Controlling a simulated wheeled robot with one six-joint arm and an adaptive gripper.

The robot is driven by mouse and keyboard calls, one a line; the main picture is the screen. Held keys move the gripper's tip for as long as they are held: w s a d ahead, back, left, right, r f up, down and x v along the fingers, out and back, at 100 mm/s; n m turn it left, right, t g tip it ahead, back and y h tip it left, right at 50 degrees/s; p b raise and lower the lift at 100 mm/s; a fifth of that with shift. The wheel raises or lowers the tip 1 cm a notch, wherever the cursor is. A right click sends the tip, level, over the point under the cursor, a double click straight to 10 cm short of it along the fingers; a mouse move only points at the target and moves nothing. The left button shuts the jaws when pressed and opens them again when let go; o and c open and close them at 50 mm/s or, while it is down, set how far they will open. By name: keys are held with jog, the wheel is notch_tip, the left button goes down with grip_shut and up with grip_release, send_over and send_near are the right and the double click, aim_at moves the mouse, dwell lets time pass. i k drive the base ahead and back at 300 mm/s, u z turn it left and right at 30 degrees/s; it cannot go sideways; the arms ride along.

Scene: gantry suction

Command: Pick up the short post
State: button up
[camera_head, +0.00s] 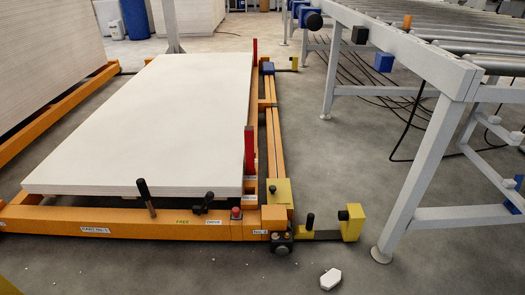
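Several upright parts on the orange frame (75,221) could be called a short post, and I cannot tell which is meant. A small black post (310,221) stands upright on the yellow and dark bracket at the frame's front right corner. A longer black handle (146,197) stands tilted at the front edge of the frame. A red post (250,150) stands against the right side of the white panel stack (150,115), with another red one farther back. My gripper is not in view.
A white, angular piece (331,279) lies on the grey floor in front, among small crumbs. A grey roller conveyor (440,60) on legs (428,165) stands at right, with loose black cables beneath. The floor between frame and conveyor is mostly clear. Another panel stack (45,55) is at left.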

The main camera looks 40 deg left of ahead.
aim_at(248, 130)
jog(key=u, duration=0.4)
jog(key=i, duration=0.75)
jog(key=u, duration=1)
jog(key=i, duration=0.4)
jog(key=u, duration=0.4)
